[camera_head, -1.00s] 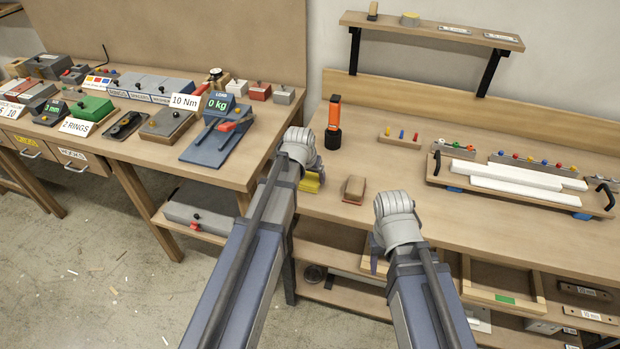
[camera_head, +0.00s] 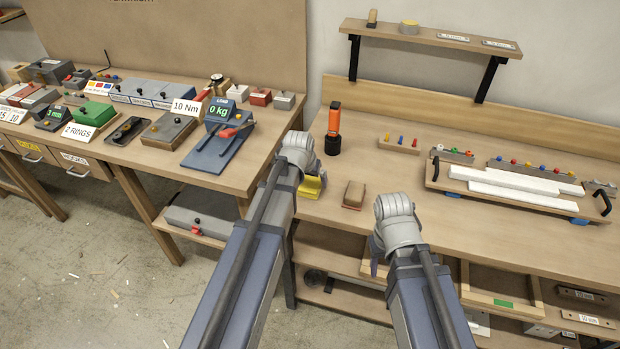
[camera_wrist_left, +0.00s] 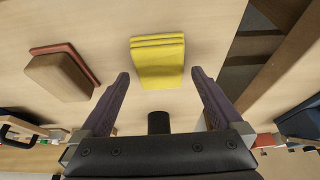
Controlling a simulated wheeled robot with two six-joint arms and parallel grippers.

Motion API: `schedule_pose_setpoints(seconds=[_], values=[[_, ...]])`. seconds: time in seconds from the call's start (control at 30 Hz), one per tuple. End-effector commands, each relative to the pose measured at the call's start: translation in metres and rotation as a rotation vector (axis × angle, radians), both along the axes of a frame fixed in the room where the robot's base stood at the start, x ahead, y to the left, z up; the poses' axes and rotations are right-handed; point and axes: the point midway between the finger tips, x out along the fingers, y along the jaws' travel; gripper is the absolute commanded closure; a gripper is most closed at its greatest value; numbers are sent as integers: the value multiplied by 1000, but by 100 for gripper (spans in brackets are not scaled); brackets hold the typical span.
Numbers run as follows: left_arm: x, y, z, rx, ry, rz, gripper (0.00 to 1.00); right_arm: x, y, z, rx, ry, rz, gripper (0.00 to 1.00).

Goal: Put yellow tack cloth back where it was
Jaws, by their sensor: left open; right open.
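The yellow tack cloth (camera_wrist_left: 158,62) is folded flat on the workbench top. In the left wrist view it lies just beyond and between the open fingers of my left gripper (camera_wrist_left: 157,88), with none of it held. In the head view the yellow tack cloth (camera_head: 311,187) sits at the bench's left end, partly hidden by my left gripper (camera_head: 308,168). My right gripper (camera_head: 378,262) is over the front edge of the bench, partly hidden by its own wrist, and is open with nothing seen in it.
A sanding block (camera_head: 354,194) with a reddish base stands right of the cloth. An orange and black torch (camera_head: 333,130) stands behind. A wall shelf (camera_head: 455,40) carries a block, a round yellowish item and labels. A tray (camera_head: 440,184) holds white strips. The bench middle is clear.

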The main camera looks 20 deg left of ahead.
Motion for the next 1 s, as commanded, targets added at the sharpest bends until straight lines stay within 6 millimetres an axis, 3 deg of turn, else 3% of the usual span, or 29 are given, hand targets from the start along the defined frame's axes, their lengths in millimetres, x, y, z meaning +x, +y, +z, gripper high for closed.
schedule_pose_setpoints(seconds=[0.03, 0.53, 0.87, 0.97, 1.0], values=[[-4, 0, 13, 0, 0, 0, 0, 0, 0, 13, 0, 0, 0, 49], [-35, 1, 87, 0, 0, 0, 0, 0, 0, 87, 0, 0, 0, 49], [-42, -1, 95, 1, 5, -4, 0, 0, 0, 96, 0, 0, 0, 49], [-63, -25, 91, 9, 54, -43, 0, 0, 0, 95, 0, 0, 0, 49], [-78, -41, 89, 17, 90, -69, 0, 0, 0, 95, 0, 0, 0, 49]])
